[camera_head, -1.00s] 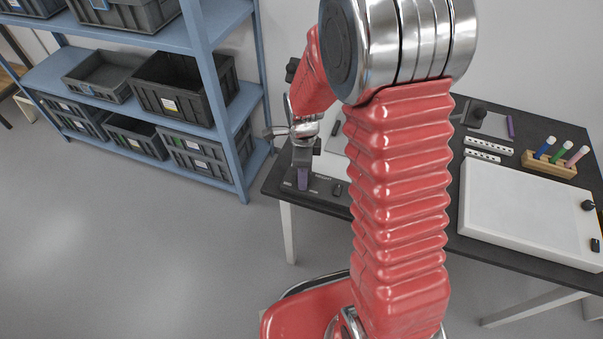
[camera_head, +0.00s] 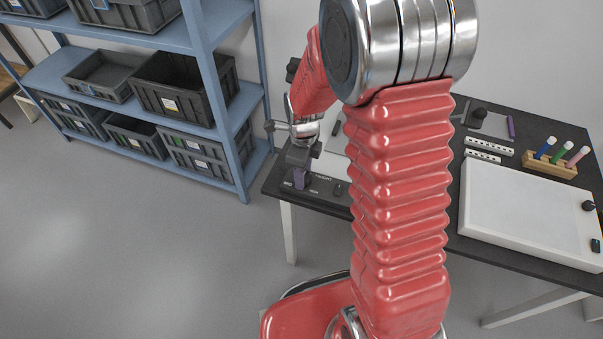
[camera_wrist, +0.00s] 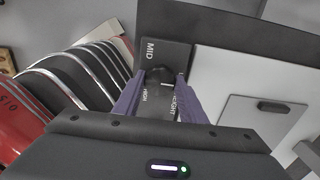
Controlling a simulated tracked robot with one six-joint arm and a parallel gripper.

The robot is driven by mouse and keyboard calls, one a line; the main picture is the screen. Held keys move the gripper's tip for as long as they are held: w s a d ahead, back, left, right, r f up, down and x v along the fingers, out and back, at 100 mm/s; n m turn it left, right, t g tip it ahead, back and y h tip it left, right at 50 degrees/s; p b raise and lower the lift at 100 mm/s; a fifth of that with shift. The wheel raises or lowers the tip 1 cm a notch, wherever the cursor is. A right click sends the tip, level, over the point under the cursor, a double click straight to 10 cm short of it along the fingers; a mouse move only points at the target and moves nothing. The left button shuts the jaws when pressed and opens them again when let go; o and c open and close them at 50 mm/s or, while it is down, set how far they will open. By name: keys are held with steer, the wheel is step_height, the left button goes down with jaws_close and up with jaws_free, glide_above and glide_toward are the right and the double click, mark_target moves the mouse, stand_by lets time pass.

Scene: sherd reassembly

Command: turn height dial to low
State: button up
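The height dial (camera_wrist: 159,76) is a small dark round knob on a dark panel (camera_wrist: 178,55) in the wrist view. The panel's labels MID, HIGH and HEIGHT show around it; no LOW label is readable. My gripper (camera_wrist: 160,80) has its two purple fingers on opposite sides of the dial, their tips against it. In the head view my gripper (camera_head: 302,180) is down at the panel on the table's left end, and its fingers hide the dial. Which mark the dial points to cannot be told.
A blue shelf (camera_head: 240,150) with grey bins stands to the left.

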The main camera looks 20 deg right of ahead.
steer(key=o, duration=0.4)
steer(key=shift+w, duration=0.2)
steer(key=shift+s, duration=0.1)
steer(key=shift+r, duration=0.15)
step_height(320, 180, up, 14)
steer(key=shift+f, duration=0.25)
stand_by(0.5)
